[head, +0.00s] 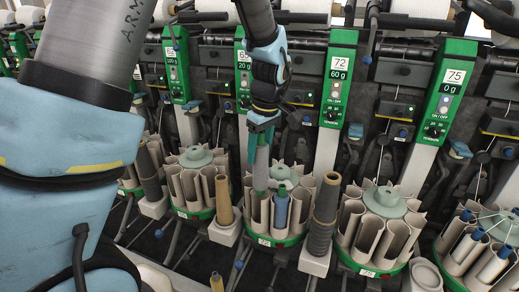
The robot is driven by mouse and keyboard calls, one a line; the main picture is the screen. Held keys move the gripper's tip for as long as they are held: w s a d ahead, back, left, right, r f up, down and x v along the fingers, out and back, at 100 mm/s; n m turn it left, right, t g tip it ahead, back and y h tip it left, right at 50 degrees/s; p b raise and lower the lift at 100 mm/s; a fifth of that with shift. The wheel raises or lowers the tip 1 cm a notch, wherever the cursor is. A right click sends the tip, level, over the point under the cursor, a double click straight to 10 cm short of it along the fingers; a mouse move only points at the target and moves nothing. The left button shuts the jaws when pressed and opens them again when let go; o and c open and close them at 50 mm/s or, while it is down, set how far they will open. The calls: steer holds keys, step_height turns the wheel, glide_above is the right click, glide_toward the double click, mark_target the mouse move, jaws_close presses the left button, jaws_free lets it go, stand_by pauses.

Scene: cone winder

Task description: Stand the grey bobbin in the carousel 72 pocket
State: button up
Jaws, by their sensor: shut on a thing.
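My gripper (263,122) is in the middle of the head view, pointing down, with teal fingers shut on the upper part of the grey bobbin (262,165). The bobbin hangs close to upright. Its lower end is at the pocket rims of the carousel (264,241) below, whose small label seems to read 72. I cannot tell whether the end is inside a pocket or just above or in front of it. A blue bobbin (281,206) stands in another pocket of this carousel. The panel marked 72 (341,80) stands behind, to the upper right.
Another pocketed carousel (367,272) stands to the right and one (196,214) to the left. A dark cone (324,215) stands close on the right, a tan cone (224,200) on the left. Blue bobbins fill the far-right carousel (455,280).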

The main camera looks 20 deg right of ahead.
steer(key=shift+f, duration=0.1)
steer(key=b, duration=0.3)
glide_above(260, 184)
steer(key=w, duration=0.2)
steer(key=shift+w+d+f, duration=0.1)
steer(key=shift+d+f, duration=0.15)
steer(key=shift+f, duration=0.85)
steer(key=shift+w+d+f, duration=0.1)
steer(key=shift+d+f, duration=0.1)
steer(key=shift+f, duration=0.85)
steer(key=shift+f+b, duration=1.35)
steer(key=shift+f, duration=0.9)
steer(key=shift+f+b, duration=0.9)
steer(key=shift+f, duration=0.65)
steer(key=o, duration=1.3)
steer(key=shift+c, duration=0.2)
steer(key=shift+r, duration=0.1)
